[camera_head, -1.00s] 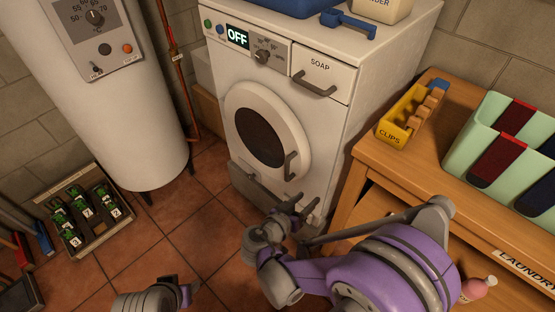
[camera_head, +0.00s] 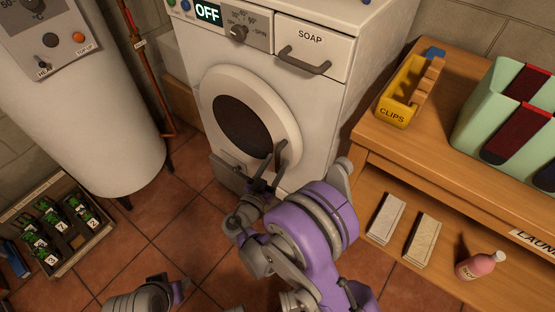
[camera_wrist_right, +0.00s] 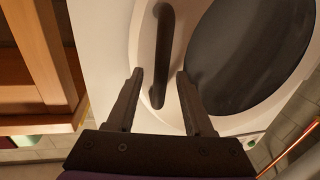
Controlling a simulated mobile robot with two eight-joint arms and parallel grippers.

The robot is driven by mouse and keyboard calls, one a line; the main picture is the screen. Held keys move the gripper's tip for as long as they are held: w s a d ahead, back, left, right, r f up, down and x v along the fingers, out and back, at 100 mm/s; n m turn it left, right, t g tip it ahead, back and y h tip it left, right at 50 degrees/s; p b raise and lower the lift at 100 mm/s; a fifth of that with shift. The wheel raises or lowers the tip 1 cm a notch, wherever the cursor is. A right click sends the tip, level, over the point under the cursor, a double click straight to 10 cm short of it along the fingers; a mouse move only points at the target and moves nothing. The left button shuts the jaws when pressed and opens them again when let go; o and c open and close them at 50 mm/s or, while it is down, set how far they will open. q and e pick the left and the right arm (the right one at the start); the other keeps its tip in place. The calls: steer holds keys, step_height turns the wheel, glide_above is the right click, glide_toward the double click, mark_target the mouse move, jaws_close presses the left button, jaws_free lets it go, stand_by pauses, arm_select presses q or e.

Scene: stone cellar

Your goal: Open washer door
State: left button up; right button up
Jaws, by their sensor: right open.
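The white washer (camera_head: 330,110) shows OFF on its display. Its round door (camera_head: 292,112) with a dark window is shut. A dark bar handle (camera_head: 279,158) sits on the right side of the door. My right gripper (camera_head: 266,178) is open at the lower end of this handle. In the right wrist view, the handle (camera_wrist_right: 164,50) runs upright, its lower end showing between the two open fingers of the gripper (camera_wrist_right: 159,80). I cannot tell whether they touch it. A part of my left arm shows at the bottom edge; its fingers are not visible.
A wooden table (camera_head: 400,150) stands right of the washer, with a yellow clips box (camera_head: 398,97) on top and a pink bottle (camera_head: 480,265) lower down. A white boiler (camera_head: 85,110) and a tray (camera_head: 95,240) are at left. Tiled floor lies before the washer.

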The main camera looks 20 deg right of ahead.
steer(key=shift+x, duration=0.95)
steer(key=shift+c, duration=0.2)
jaws_close()
stand_by(0.6)
